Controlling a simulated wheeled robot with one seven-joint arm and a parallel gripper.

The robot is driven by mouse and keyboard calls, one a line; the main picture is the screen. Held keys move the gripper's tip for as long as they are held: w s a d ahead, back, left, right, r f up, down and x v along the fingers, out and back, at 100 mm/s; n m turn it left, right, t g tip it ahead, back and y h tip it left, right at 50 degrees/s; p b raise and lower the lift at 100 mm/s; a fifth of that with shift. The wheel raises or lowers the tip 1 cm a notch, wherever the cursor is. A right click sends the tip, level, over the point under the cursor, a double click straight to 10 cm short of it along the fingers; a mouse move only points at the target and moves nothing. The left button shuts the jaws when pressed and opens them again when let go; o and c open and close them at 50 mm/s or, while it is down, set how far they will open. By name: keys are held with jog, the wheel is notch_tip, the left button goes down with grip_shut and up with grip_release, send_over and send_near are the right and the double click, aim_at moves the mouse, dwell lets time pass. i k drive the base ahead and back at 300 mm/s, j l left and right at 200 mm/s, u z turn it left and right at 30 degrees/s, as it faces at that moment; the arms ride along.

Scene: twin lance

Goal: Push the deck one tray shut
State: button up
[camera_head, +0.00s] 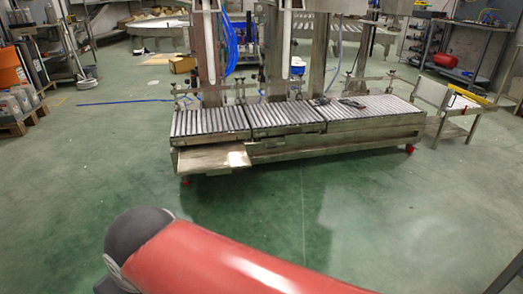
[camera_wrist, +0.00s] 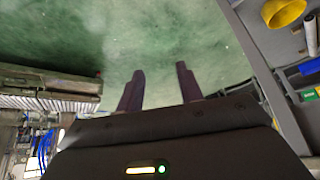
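I cannot tell for certain which part is the deck one tray. In the wrist view a grey shelf-like unit (camera_wrist: 266,78) with a raised edge stands at the right, cut off by the frame. In the head view a flat metal plate (camera_head: 205,158) juts from the front left of a roller conveyor. My gripper (camera_wrist: 160,72) shows in the wrist view with its two dark fingers apart and nothing between them. It is over open green floor, apart from the grey unit and the conveyor. My gripper is not visible in the head view; only my red arm link shows there.
The roller conveyor (camera_head: 285,116) stands across the middle. A yellow funnel-like object (camera_wrist: 284,12) and a white cylinder (camera_wrist: 309,67) are at the grey unit. A grey edge (camera_head: 506,277) shows at lower right. Green floor (camera_head: 400,205) in front is clear.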

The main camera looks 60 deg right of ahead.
aim_at(216, 159)
jog(key=z, duration=1.45)
jog(key=i+j, duration=0.15)
jog(key=i, duration=0.25)
jog(key=i+j, duration=0.1)
jog(key=i, duration=0.3)
jog(key=z, duration=0.05)
